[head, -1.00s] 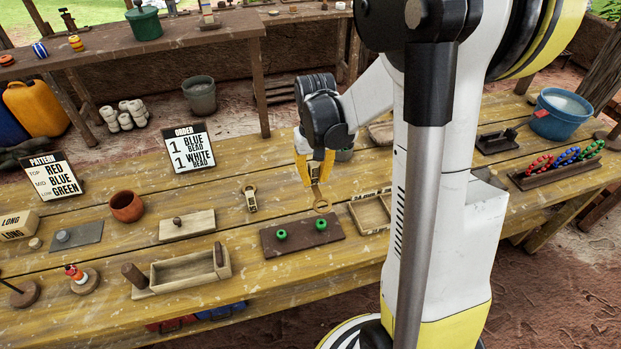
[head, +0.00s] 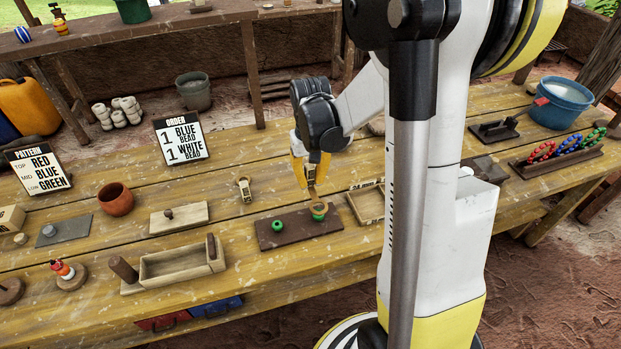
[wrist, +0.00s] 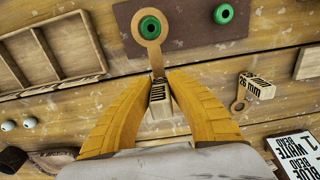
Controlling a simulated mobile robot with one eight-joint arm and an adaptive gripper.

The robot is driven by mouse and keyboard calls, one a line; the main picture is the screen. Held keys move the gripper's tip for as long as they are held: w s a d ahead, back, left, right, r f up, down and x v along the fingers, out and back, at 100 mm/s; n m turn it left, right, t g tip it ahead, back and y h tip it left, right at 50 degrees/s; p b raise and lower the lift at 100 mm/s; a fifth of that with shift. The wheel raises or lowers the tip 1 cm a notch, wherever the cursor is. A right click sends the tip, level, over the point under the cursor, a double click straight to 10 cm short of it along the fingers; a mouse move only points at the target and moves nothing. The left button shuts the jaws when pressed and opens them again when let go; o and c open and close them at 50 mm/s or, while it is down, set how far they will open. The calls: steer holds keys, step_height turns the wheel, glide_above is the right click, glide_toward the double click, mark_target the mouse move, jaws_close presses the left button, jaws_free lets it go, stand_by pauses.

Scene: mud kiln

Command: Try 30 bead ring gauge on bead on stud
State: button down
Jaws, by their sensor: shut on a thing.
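My gripper (head: 310,170) is shut on the block handle (wrist: 160,100) of a ring gauge, seen between the yellow fingers in the wrist view. The gauge's flat tan ring (head: 319,205) is at the right-hand green bead on the dark board (head: 285,232). In the wrist view, this green bead (wrist: 149,27) shows inside the ring (wrist: 136,28). In the head view some green shows below the ring; how far down the ring sits is unclear. The other green bead (head: 278,225) stands uncovered on the board. A second gauge marked 26 mm (wrist: 255,88) lies on the table.
A divided wooden tray (head: 366,206) is close right of the board. A wooden lidded block (head: 179,218) and an open wooden box (head: 182,264) lie to the left. The order sign (head: 180,139) stands behind. Bead strings (head: 568,150) are at far right.

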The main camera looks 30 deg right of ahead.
steer(key=shift+f, duration=0.15)
stand_by(0.3)
steer(key=shift+f+b, duration=0.55)
steer(key=shift+b, duration=0.1)
steer(key=shift+f+b, duration=0.6)
stand_by(1.3)
steer(key=shift+r, duration=0.1)
stand_by(0.5)
steer(key=shift+r+p, duration=1.65)
steer(key=shift+r, duration=0.45)
